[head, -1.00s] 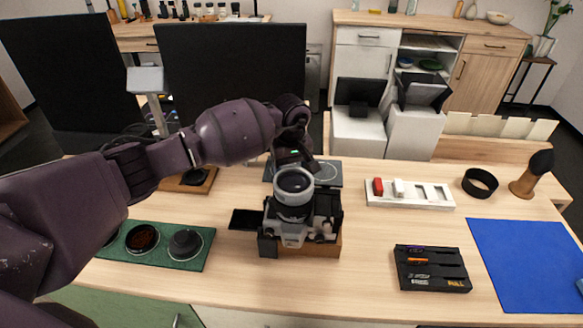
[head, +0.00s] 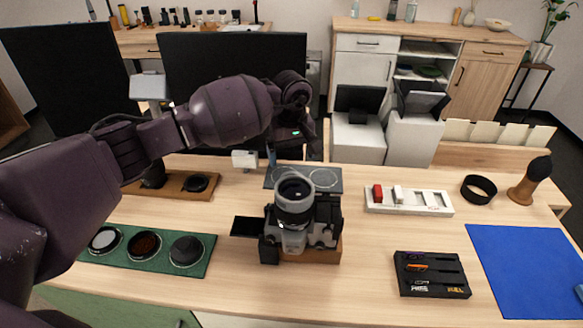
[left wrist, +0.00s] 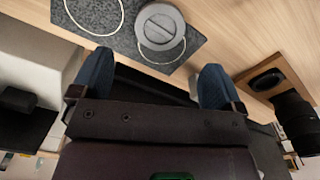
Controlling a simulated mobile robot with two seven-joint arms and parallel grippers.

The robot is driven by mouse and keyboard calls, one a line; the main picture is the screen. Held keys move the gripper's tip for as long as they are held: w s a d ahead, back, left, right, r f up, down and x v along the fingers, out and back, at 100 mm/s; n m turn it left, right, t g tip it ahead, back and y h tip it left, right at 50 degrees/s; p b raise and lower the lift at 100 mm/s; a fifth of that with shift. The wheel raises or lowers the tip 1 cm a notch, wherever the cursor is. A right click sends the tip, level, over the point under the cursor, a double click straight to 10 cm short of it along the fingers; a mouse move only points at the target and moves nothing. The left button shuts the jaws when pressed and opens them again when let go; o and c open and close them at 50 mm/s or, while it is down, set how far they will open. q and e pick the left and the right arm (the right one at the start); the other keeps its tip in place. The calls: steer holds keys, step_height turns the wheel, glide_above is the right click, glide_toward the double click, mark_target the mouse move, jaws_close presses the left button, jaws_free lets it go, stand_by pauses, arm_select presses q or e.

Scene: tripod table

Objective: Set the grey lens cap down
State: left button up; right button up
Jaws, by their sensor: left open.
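The grey lens cap (left wrist: 160,28), a round disc with a raised bar across it, lies flat on a dark speckled mat (left wrist: 198,42) in the left wrist view. It sits over one printed ring; the other ring beside it is empty. In the head view the mat (head: 333,184) lies behind the camera (head: 322,236), whose lens (head: 294,205) points up; I cannot make out the cap clearly there. My left gripper (left wrist: 155,80) is open, its blue fingertips apart and nothing between them, clear of the cap. In the head view its arm reaches behind the mat. My right gripper is not in view.
A green mat (head: 213,243) with several round discs lies at front left. A wooden tray (head: 218,178) with black lens parts is behind it. A white tray (head: 410,208), black case (head: 431,273), black ring (head: 479,186) and blue mat (head: 525,265) occupy the right.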

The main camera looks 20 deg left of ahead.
arm_select(q)
step_height(320, 180, up, 5)
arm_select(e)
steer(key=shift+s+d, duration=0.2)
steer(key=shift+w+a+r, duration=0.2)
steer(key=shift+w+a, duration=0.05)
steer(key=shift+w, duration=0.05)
